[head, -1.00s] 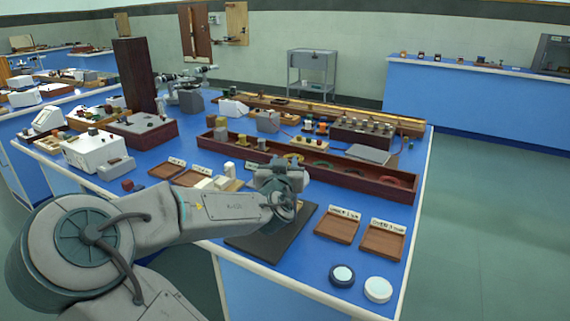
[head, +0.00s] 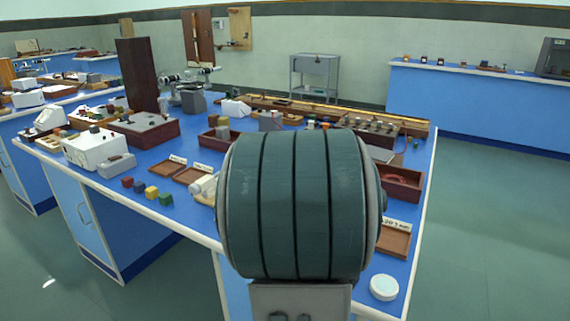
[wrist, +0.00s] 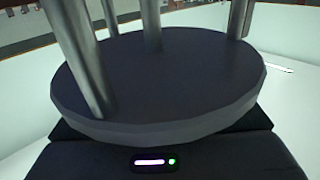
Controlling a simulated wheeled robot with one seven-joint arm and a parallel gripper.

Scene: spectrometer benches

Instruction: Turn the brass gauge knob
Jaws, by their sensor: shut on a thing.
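I cannot make out the brass gauge knob in either view. In the head view my big teal and grey arm joint fills the middle and hides my gripper and the bench behind it. The wrist view shows a dark round disc (wrist: 170,85) close up, with several steel posts rising from it. Below it is a dark housing (wrist: 90,155) with a pinkish light bar and a green light. No fingertips can be made out there, and I cannot tell what the disc belongs to.
Coloured blocks (head: 139,187) lie near the front edge of the blue bench (head: 140,170). A white instrument (head: 90,150) stands at left. A long dark red tray (head: 400,190), a wooden tray (head: 393,240) and a white round disc (head: 384,287) show at right. Open floor lies right.

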